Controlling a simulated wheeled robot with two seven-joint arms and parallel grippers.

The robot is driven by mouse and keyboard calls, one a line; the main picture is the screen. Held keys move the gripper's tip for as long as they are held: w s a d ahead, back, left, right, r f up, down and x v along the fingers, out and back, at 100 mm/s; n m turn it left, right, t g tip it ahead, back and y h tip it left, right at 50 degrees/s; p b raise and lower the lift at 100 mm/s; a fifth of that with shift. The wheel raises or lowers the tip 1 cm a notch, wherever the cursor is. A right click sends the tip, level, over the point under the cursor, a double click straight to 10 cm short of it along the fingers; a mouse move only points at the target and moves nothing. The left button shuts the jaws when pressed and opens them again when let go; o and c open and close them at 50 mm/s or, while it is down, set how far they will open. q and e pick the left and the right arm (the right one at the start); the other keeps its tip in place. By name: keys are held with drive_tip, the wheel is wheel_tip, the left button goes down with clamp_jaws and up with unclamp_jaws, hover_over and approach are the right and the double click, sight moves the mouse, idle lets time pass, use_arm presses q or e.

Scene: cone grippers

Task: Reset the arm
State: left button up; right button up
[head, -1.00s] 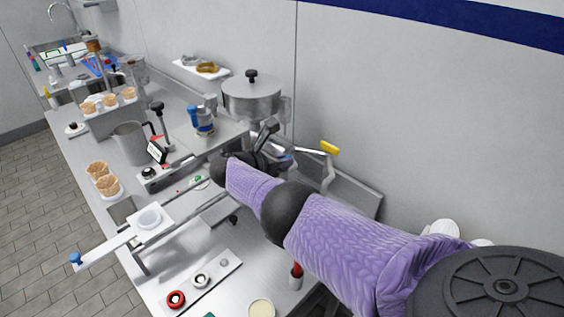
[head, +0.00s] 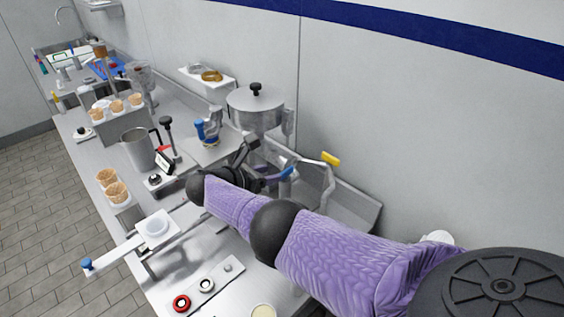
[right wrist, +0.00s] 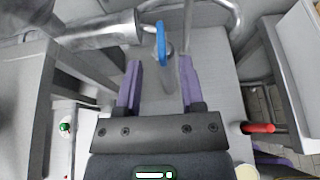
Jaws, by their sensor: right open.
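My right arm, in a purple sleeve, comes in from the right in the head view. Its dark gripper (head: 262,174) is over the counter, below the lidded metal pot and near a blue-ended handle (head: 286,173). In the right wrist view my gripper (right wrist: 160,72) is open, its two purple fingers wide apart. A blue-tipped handle (right wrist: 161,42) shows in line with the gap, near the fingertips; I cannot tell whether it lies between them. Nothing is clearly gripped. My left gripper is not in view.
The lidded pot (head: 254,106) and a yellow-tipped lever (head: 330,158) stand near the wall. A red-tipped rod (right wrist: 258,128) is right of the gripper.

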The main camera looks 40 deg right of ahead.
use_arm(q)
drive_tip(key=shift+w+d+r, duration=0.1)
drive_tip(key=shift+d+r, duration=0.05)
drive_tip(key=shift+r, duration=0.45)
use_arm(e)
drive_tip(key=v, duration=0.3)
drive_tip(key=shift+a, duration=0.15)
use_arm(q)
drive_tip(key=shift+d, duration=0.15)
